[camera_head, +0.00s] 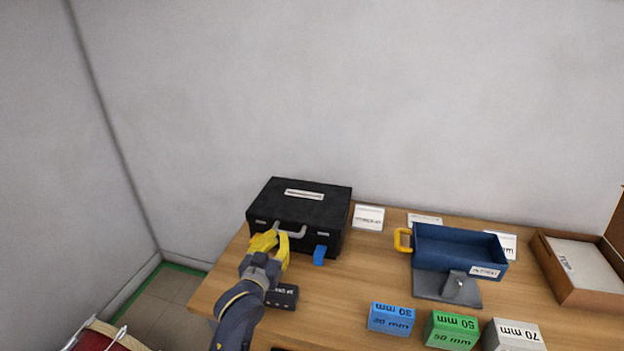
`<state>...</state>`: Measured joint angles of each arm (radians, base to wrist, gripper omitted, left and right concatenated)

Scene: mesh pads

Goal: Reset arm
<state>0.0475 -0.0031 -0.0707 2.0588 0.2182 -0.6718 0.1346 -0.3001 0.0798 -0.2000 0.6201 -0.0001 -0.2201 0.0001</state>
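My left gripper (277,236) has yellow fingers and reaches in from the lower left. Its fingertips are at the left end of the grey handle (297,232) on the front of a closed black case (322,212). I cannot tell whether they touch the handle or only overlap it in view, nor whether they are closed on it. My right gripper is not in view.
A blue tag (319,255) is at the case's front. A dark labelled block (283,296) sits beside my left arm. To the right are a blue bin (445,262) with a yellow handle, blue (391,319), green (451,331) and white (513,336) blocks, and a brown box (583,294).

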